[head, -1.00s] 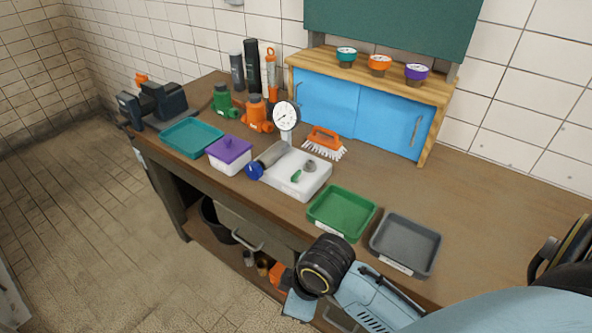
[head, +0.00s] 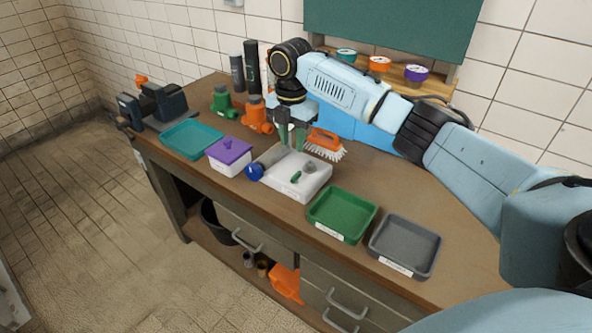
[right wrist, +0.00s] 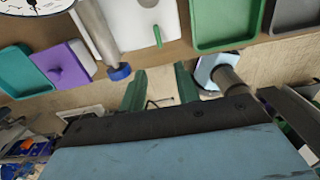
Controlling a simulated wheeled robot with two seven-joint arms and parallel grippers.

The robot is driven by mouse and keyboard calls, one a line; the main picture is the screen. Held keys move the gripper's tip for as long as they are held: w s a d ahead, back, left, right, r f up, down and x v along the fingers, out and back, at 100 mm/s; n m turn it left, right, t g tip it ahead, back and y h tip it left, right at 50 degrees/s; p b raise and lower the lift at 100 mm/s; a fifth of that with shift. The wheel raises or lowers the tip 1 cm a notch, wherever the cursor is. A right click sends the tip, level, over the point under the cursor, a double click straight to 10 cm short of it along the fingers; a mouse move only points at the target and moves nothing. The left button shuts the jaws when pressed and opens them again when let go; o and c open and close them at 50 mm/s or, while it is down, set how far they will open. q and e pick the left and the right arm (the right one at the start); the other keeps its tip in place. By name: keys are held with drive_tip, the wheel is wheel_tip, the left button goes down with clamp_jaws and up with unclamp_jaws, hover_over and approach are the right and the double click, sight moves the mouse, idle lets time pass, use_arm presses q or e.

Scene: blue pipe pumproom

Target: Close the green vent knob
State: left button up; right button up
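The green vent knob (head: 296,177) is a small lever on top of the white block (head: 312,187) on the bench. In the right wrist view the knob (right wrist: 157,36) stands out from the white block (right wrist: 150,14), ahead of the fingers. My right gripper (head: 292,142) is above the back part of the block, fingers pointing down, apart from the knob. Its two green fingers (right wrist: 160,86) are spread with nothing between them. The dial gauge is mostly hidden behind the gripper in the head view; part of its face (right wrist: 32,5) shows in the right wrist view. My left gripper is not in view.
A blue round knob (head: 254,172) on a grey cylinder is at the block's left. Close by are a purple-lidded box (head: 229,153), an orange brush (head: 325,140), an orange fitting (head: 256,115) and a green tray (head: 342,213). A grey tray (head: 405,246) stands further right.

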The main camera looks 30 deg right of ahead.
sight(296, 175)
drive_tip(key=f, duration=0.4)
drive_tip(key=d+f, duration=0.1)
drive_tip(key=f, duration=0.6)
drive_tip(key=shift+w+d+f, duration=0.2)
drive_tip(key=shift+w+f, duration=0.05)
drive_tip(key=shift+f, duration=0.05)
drive_tip(key=shift+c, duration=0.3)
clamp_jaws()
